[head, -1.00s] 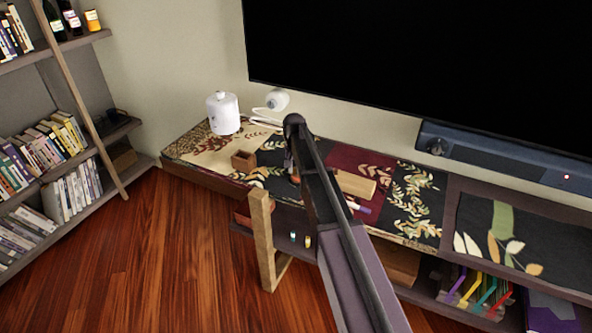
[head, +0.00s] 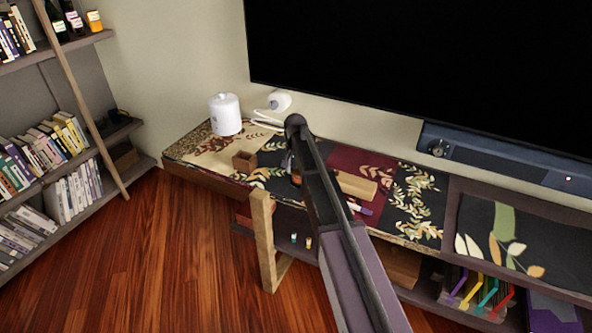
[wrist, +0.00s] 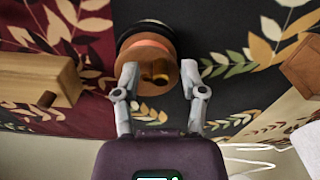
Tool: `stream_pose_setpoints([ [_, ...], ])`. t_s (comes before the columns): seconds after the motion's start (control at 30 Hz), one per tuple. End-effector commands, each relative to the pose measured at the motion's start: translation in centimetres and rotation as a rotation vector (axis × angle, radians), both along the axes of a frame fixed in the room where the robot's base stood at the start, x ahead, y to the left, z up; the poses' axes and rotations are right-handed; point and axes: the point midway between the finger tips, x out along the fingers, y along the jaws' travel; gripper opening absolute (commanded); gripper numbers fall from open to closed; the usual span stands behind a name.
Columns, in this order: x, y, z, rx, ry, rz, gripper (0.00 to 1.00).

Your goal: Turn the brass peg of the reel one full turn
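The reel (wrist: 143,48) shows in the wrist view as a round wooden disc with an orange-red band and dark rings behind it. Its brass peg (wrist: 159,74) stands off-centre on the disc's face. My gripper (wrist: 160,68) is open, with one grey finger on each side of the peg. The left finger overlaps the disc's edge in the picture; contact cannot be told. In the head view, the reel (head: 296,179) is mostly hidden behind my arm, and the peg cannot be made out there.
A wooden block (head: 356,186) and a small open wooden box (head: 244,161) stand on the patterned shelf top (head: 420,202), either side of the reel. A white canister (head: 225,114) stands farther left. A large black screen (head: 430,70) hangs behind. A wooden post (head: 262,235) rises in front.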

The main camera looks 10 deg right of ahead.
Motion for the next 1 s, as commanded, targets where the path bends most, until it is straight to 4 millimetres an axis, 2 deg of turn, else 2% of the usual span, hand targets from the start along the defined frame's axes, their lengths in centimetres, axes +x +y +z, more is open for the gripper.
stream_pose_setpoints([
  [0.37,0.0,0.1,0.0,0.001,0.000,0.001,0.55],
  [0.57,-1.6,-0.1,0.0,0.001,0.000,0.019,0.55],
  [0.67,-3.5,-0.2,0.0,0.001,0.000,0.044,0.55],
  [0.77,-6.3,-0.5,0.0,0.001,0.000,0.081,0.55],
  [0.87,-9.9,-0.7,0.0,0.001,0.000,0.131,0.55],
  [1.0,-15.7,-1.2,0.0,0.001,0.000,0.217,0.55],
])
